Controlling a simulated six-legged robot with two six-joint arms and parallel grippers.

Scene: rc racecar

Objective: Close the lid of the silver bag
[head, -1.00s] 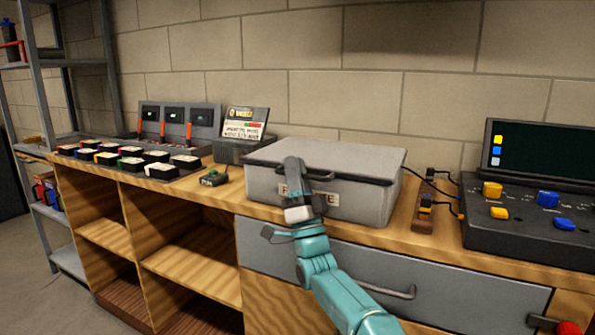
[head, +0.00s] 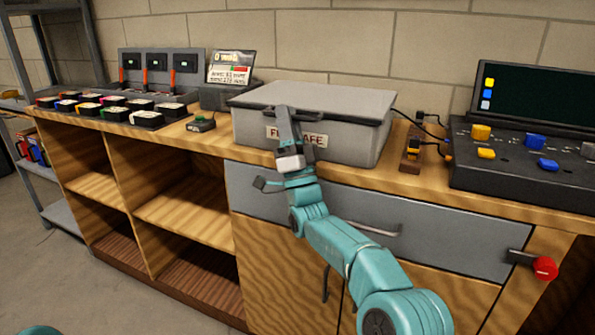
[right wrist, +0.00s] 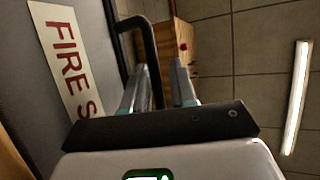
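The silver bag (head: 355,149) is a grey box with a red-lettered label (head: 297,136) on its front, standing on the wooden bench. Its lid (head: 315,99) lies flat across the top and looks down, or nearly so; a dark line runs under its front edge. The label also shows there (right wrist: 65,55). My left gripper is out of view.
A power strip (head: 412,147) and a control console (head: 525,165) are to the right. A drawer handle (head: 370,229) sits below the bench top.

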